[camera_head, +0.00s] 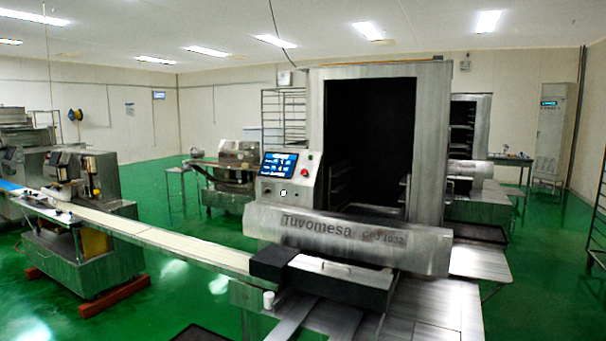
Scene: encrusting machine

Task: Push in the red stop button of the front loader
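The front loader (347,238) is a steel machine lettered "Tuvomesa", with a tall dark open chamber behind its front drum. Its control panel (268,190) stands at the left of the chamber and carries a lit blue screen (279,164). A small red stop button (305,172) sits on the panel, right of the screen. It is too small to tell whether it is pushed in. Neither of my grippers shows in this view.
A long white conveyor belt (150,232) runs from the left machine (75,200) to the loader's dark end block (273,263). Steel surfaces (430,308) lie in front of the loader. Green floor (185,285) is open before the conveyor.

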